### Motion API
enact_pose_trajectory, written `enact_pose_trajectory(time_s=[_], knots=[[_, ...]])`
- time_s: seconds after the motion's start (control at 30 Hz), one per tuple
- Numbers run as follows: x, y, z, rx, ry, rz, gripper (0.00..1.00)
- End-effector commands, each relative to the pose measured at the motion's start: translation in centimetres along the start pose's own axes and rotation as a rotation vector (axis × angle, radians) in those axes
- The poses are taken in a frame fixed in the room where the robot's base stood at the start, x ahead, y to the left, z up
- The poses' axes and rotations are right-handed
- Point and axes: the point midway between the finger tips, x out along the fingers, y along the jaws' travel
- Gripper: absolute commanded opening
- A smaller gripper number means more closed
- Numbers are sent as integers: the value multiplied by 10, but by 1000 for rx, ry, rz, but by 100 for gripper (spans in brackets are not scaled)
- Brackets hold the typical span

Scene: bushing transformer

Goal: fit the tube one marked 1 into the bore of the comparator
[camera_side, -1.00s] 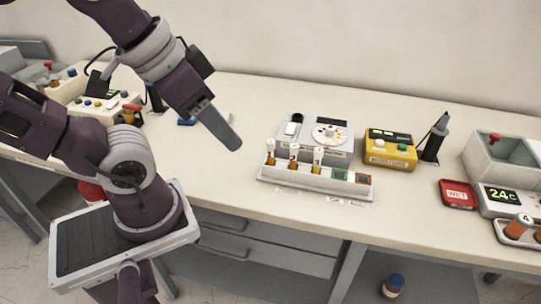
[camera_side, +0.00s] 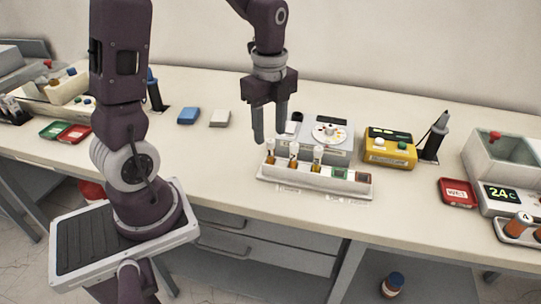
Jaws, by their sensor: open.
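Several tubes with white caps and amber contents stand upright in a white rack near the middle of the bench. The leftmost tube (camera_side: 270,152) is closest to my gripper; I cannot read a number on any of them. The comparator (camera_side: 328,131), a grey box with a round white dial, stands just behind the rack. A dark round opening shows at its upper left, partly near my finger.
A yellow meter (camera_side: 390,149) and a black pen-like tool in a stand (camera_side: 434,138) are right of the comparator. A red WET tray (camera_side: 457,193) lies farther right.

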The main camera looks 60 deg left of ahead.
Motion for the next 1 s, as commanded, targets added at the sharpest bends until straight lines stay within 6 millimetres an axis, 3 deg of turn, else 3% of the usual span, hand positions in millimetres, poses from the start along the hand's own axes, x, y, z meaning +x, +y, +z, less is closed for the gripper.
enact_pose_trajectory(time_s=[0.2,0.47,0.7,1.0], knots=[[39,-2,1,-2,1,4,44],[44,-2,1,-2,0,-1,44],[44,-2,1,-2,0,-1,0],[43,-2,1,-2,0,-1,0]])
